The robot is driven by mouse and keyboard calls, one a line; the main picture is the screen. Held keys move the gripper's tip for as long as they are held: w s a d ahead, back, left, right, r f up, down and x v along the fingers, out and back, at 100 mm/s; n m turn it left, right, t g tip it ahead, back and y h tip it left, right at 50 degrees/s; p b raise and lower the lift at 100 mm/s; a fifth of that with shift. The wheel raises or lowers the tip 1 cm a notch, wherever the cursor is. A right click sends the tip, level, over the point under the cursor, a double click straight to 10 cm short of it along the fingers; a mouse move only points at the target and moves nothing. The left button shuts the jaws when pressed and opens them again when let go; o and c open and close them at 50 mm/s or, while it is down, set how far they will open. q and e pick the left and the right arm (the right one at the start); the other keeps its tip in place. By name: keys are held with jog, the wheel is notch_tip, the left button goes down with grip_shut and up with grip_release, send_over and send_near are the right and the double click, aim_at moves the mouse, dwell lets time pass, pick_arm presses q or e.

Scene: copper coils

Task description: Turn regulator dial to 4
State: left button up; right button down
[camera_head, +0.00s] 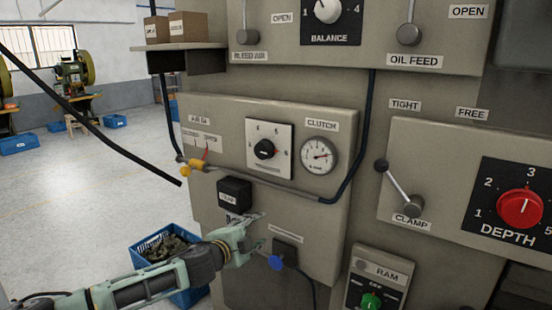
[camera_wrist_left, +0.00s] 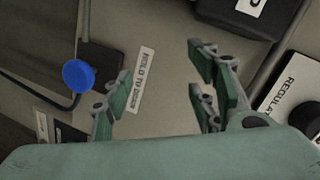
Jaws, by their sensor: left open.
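The regulator dial is a small black knob (camera_head: 264,149) on a white plate on the grey machine panel. A thin red mark shows on its right side; its numbers are too small to read surely. In the left wrist view, part of a black knob (camera_wrist_left: 305,118) shows at the right edge beside a label reading "REGULA", cut off by the frame. My left gripper (camera_head: 260,231) is open and empty, below the dial and apart from it, in front of the lower panel. It also shows in the left wrist view (camera_wrist_left: 155,88). My right gripper is not in view.
A blue button (camera_head: 275,263) is just below my left gripper. A black box (camera_head: 234,192) sticks out above it. A blue crate (camera_head: 139,254) stands on the floor.

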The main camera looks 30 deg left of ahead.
pick_arm(q)
notch_tip(320, 180, up, 10)
jog(key=m+t, duration=0.1)
jog(key=m, duration=0.1)
jog(key=m+t+h, duration=0.2)
jog(key=m, duration=0.2)
send_near(261, 155)
jog(key=w, duration=0.2)
jog(key=w+p, duration=0.1)
jog(key=w, duration=0.1)
jog(key=w+p, duration=0.3)
jog(key=w, duration=0.1)
jog(key=shift+d+r+p, duration=0.25)
jog(key=shift+r+p, duration=0.05)
jog(key=shift+r, duration=0.1)
jog(key=shift+w+f, duration=0.2)
jog(key=shift+w, duration=0.5)
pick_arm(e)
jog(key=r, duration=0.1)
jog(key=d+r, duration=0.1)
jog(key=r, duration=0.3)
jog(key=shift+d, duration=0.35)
pick_arm(q)
jog(key=shift+c, duration=0.7)
